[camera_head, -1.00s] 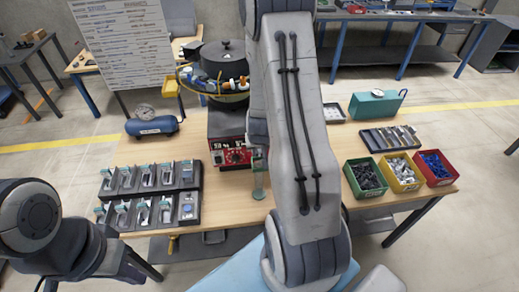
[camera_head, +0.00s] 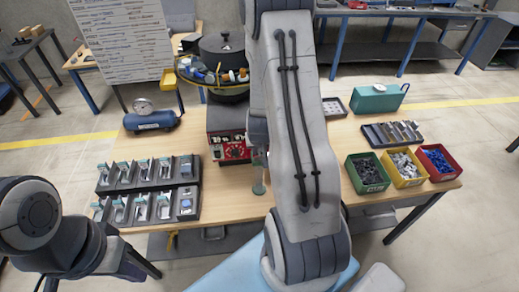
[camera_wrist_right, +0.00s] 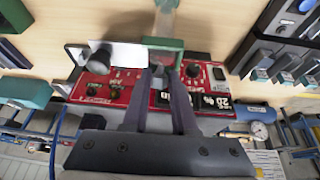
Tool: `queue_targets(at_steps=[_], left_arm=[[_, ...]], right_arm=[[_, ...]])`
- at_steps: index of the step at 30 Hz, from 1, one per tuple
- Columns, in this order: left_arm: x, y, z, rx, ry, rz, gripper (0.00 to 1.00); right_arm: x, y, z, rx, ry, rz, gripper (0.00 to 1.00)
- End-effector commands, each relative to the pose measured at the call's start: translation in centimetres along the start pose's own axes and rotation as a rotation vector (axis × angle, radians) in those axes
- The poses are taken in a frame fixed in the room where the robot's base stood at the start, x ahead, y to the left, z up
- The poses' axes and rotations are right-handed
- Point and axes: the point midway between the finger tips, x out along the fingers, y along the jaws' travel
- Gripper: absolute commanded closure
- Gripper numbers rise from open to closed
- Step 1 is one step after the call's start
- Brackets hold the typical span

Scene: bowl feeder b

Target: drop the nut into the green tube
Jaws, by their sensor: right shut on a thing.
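The green tube (camera_head: 259,182) stands upright on the table in front of the red control box, partly behind my right arm. In the right wrist view its green collar (camera_wrist_right: 163,45) and clear body show at the top, just beyond the fingertips. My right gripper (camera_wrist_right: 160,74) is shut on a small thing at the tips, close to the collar. The thing is too small and hidden to make out, so I cannot tell that it is the nut. In the head view the arm hides this gripper. My left gripper (camera_head: 122,263) is low at the left, its fingers unclear.
The bowl feeder (camera_head: 222,70) stands behind the tube on the red control box (camera_head: 232,149). Black trays of parts (camera_head: 147,188) lie left. Green, yellow and red bins (camera_head: 404,168) stand right, near a teal case (camera_head: 378,100). A blue air tank (camera_head: 151,121) sits back left.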

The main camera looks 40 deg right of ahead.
Motion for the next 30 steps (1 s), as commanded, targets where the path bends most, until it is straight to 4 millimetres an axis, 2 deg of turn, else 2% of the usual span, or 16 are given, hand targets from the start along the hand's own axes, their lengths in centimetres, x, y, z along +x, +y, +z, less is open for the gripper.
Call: queue_targets(at_steps=[1,2,4,13,17,21,27,30], left_arm=[[0.0,0.0,0.0,0.0,0.0,0.0,1.0],[0.0,0.0,0.0,0.0,0.0,0.0,1.0],[0.0,0.0,0.0,0.0,0.0,0.0,1.0],[0.0,0.0,0.0,0.0,0.0,0.0,1.0],[-0.1,0.0,0.0,0.0,0.0,0.0,1.0],[-0.2,0.0,0.0,0.0,0.0,0.0,1.0],[-2.2,0.2,-0.1,0.003,0.0,0.0,1.0],[-3.0,0.2,-0.2,0.004,0.0,0.0,1.0]], right_arm=[[0.0,0.0,0.0,0.0,0.0,0.0,1.0],[0.0,0.0,0.0,0.0,0.0,0.0,0.66],[0.0,0.0,0.0,0.0,0.0,0.0,0.4],[0.0,0.0,0.0,0.0,0.0,0.0,0.39],[-0.8,0.0,-0.1,0.001,0.001,0.0,0.39],[-3.0,0.0,-0.1,0.0,0.004,-0.001,0.39],[-7.5,0.0,-0.3,0.001,0.003,-0.001,0.39],[-9.1,0.0,-0.2,0.0,0.002,-0.001,0.39]])
